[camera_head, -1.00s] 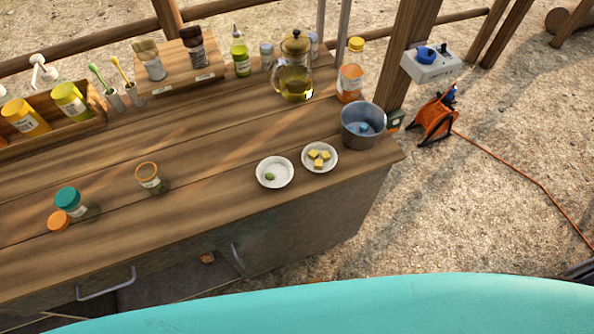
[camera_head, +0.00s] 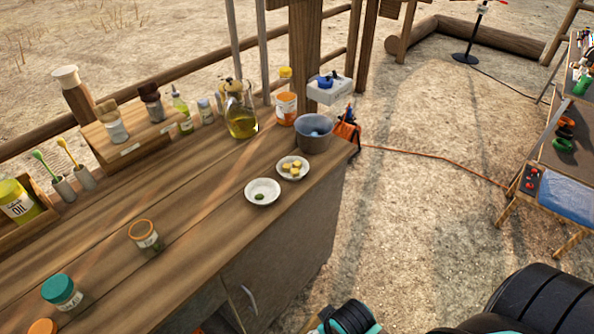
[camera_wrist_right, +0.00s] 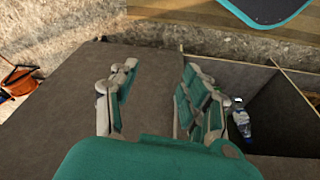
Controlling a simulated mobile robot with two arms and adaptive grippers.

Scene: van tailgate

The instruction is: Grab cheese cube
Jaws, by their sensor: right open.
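Several yellow cheese cubes (camera_head: 291,167) sit together on a small white plate (camera_head: 280,173) near the counter's far right end. A second white plate (camera_head: 262,199) beside it holds a small green item (camera_head: 260,196). In the right wrist view my right gripper (camera_wrist_right: 158,100) is open, with its teal and grey fingers apart and nothing between them. A grey-brown flat panel is behind the fingers. No cheese shows in the right wrist view. Teal and black parts of my own arm show at the bottom right of the head view. My left gripper is not seen.
A metal pot (camera_head: 314,140) stands just behind the cheese plate. A glass teapot (camera_head: 241,122) and an orange-labelled jar (camera_head: 286,106) stand behind. A small jar (camera_head: 145,236) is nearer on the wooden counter (camera_head: 195,215). A bottle (camera_wrist_right: 240,122) is in an open compartment in the wrist view.

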